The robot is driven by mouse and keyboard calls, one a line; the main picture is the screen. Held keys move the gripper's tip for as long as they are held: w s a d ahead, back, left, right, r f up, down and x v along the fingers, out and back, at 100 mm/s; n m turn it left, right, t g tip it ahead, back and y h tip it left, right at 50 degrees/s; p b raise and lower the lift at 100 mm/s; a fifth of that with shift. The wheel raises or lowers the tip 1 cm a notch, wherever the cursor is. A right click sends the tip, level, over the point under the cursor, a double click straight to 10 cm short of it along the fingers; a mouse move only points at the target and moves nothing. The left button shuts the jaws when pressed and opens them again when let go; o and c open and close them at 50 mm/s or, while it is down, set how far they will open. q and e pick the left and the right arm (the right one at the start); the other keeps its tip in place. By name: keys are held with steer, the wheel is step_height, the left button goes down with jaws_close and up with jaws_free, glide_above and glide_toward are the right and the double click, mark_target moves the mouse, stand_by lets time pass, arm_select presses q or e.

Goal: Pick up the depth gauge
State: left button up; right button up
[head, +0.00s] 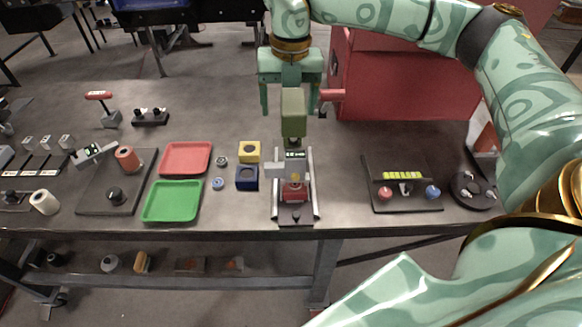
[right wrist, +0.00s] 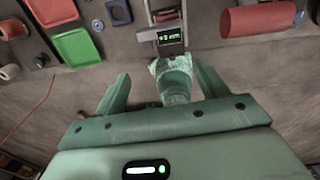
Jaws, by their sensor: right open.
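The thing that looks like the depth gauge (head: 293,155) has a small lit display and stands at the black-based fixture with two rails, near the table's middle. An upright olive-green block (head: 293,105) rises behind or above the display; I cannot tell whether they are joined. The display (right wrist: 170,38) also shows in the right wrist view. My right gripper (head: 289,113) is open and points down, its fingers on either side of the olive block in the head view. In the right wrist view a pale green piece (right wrist: 173,80) lies between the open fingers. No contact shows. My left gripper is out of view.
A red tray (head: 186,158) and green tray (head: 173,201) lie left of the fixture, with a yellow block (head: 249,151) and blue block (head: 247,177) between. A black board (head: 400,198) with knobs stands right. A red cabinet (head: 400,75) is behind. Bare table lies right of the fixture.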

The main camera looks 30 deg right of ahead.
glide_above(295, 154)
steer(key=shift+m, duration=0.3)
steer(key=f, duration=1)
steer(key=shift+a+b, duration=0.2)
steer(key=shift+b, duration=0.1)
steer(key=f, duration=0.5)
steer(key=shift+s+d+f, duration=0.1)
steer(key=shift+d+f, duration=0.1)
steer(key=shift+f, duration=0.15)
steer(key=c, duration=1.2)
steer(key=shift+c, duration=1.3)
